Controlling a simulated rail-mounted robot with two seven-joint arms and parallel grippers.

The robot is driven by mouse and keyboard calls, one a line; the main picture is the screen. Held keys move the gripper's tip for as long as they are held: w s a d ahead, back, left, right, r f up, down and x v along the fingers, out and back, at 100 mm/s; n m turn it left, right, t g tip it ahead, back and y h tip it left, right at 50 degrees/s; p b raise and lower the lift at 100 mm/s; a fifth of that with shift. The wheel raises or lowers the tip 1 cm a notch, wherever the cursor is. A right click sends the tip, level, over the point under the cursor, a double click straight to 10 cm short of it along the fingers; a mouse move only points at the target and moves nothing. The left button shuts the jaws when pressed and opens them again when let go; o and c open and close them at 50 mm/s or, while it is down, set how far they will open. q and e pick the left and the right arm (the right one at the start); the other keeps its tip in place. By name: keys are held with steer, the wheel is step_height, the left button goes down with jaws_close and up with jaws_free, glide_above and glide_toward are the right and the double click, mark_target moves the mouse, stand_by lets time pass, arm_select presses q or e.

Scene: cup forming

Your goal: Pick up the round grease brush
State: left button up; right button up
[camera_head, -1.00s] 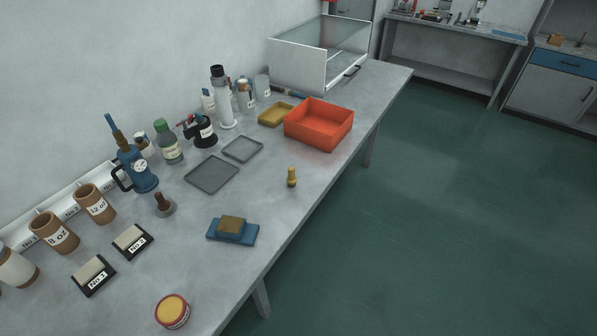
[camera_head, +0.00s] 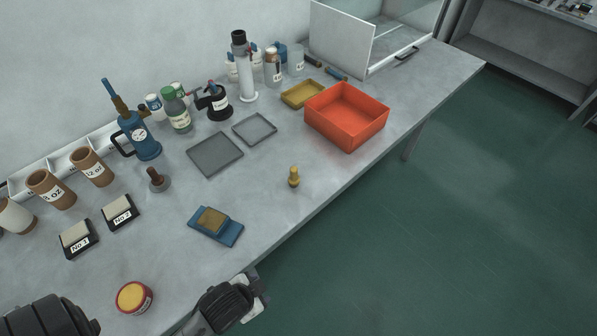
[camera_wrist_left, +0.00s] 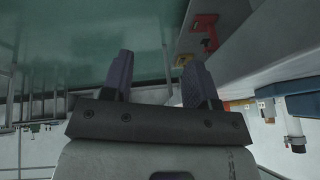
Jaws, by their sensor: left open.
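I cannot tell for certain which thing is the round grease brush. A small yellow-brown knobbed piece (camera_head: 294,177) stands alone near the table's front edge. A brown handle on a round grey foot (camera_head: 157,180) stands to its left. Two slim handled tools, one dark (camera_head: 313,61) and one blue (camera_head: 336,73), lie behind the yellow tray. A round red tin with a yellow top (camera_head: 134,298) is at the near end. My left gripper (camera_wrist_left: 157,80) is open in the left wrist view, with nothing between its fingers.
The grey table (camera_head: 250,215) holds an orange bin (camera_head: 345,128), a yellow tray (camera_head: 302,94), two grey trays, a blue pad (camera_head: 229,233), and bottles and cups along the wall. Dark parts of my arms cover the near edge. The table is clear around the knobbed piece.

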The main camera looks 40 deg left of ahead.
arm_select(q)
steer(key=w+m+t, duration=0.1)
steer(key=w+m, duration=0.1)
steer(key=m+t+y+p, duration=0.2)
steer(key=m+t+y, duration=0.65)
steer(key=m, duration=1.35)
glide_toward(293, 176)
steer(key=shift+s+d+r+t+h, duration=0.1)
steer(key=shift+s+d+t+h, duration=0.3)
steer(key=shift+s+t+h, duration=0.3)
steer(key=shift+w+a+m+y, duration=0.1)
steer(key=shift+a+m+y, duration=0.25)
steer(key=shift+m, duration=0.75)
steer(key=shift+w+a, duration=0.25)
steer(key=shift+w, duration=0.05)
steer(key=shift+m, duration=0.3)
steer(key=x, duration=0.7)
steer(key=shift+w+a+p, duration=0.25)
steer(key=shift+w+p, duration=0.05)
steer(key=shift+w, duration=0.05)
steer(key=shift+f+b+x, duration=0.25)
steer(key=shift+x, duration=1.1)
steer(key=shift+f+b+x, duration=0.2)
steer(key=shift+f+x, duration=0.05)
steer(key=shift+x, duration=1.1)
arm_select(e)
steer(key=shift+s+d+r, duration=0.1)
steer(key=shift+s+r, duration=0.45)
steer(key=shift+r, duration=0.25)
